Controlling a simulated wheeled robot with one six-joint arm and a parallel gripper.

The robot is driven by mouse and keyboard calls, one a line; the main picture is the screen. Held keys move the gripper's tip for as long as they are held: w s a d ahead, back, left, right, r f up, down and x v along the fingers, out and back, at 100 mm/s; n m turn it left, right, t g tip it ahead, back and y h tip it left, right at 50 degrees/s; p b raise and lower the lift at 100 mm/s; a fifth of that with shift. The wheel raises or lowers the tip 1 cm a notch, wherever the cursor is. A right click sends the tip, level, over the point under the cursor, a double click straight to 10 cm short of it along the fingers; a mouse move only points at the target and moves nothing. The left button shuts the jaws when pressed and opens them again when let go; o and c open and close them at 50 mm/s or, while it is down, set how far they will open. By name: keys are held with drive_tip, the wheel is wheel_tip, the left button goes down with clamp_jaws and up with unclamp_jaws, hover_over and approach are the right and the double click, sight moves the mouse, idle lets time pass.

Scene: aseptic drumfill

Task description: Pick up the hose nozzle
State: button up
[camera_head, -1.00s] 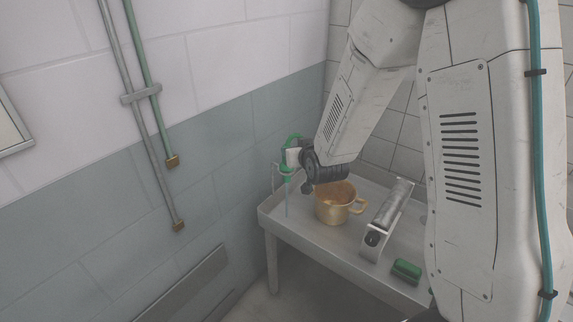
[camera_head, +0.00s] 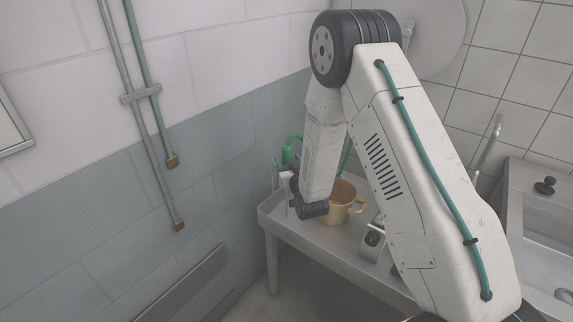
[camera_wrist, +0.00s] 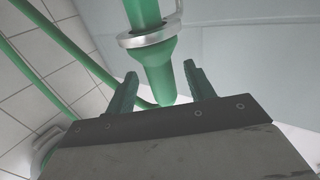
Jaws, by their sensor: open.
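The green hose nozzle (camera_wrist: 160,75) hangs point-down in a metal ring holder (camera_wrist: 150,37) in the wrist view. My gripper (camera_wrist: 158,88) is open, with its two green fingers spread left and right of the nozzle's lower tip. A gap shows between each finger and the nozzle, and the jaws hold nothing. In the head view the green nozzle (camera_head: 288,157) shows at the back left of the steel table. My arm's end is beside it and hides part of the holder and of my gripper.
The steel table (camera_head: 300,240) carries a brass-coloured pot (camera_head: 343,203) and a metal device (camera_head: 374,240), partly hidden by my arm. A green hose (camera_wrist: 75,55) loops behind the nozzle. The tiled wall stands close on the left, and a sink (camera_head: 555,250) is at the right.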

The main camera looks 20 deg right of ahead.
sight(287, 145)
drive_tip(key=shift+w, duration=1.1)
drive_tip(key=c, duration=1.1)
drive_tip(key=shift+c, duration=0.2)
drive_tip(key=shift+r, duration=5.05)
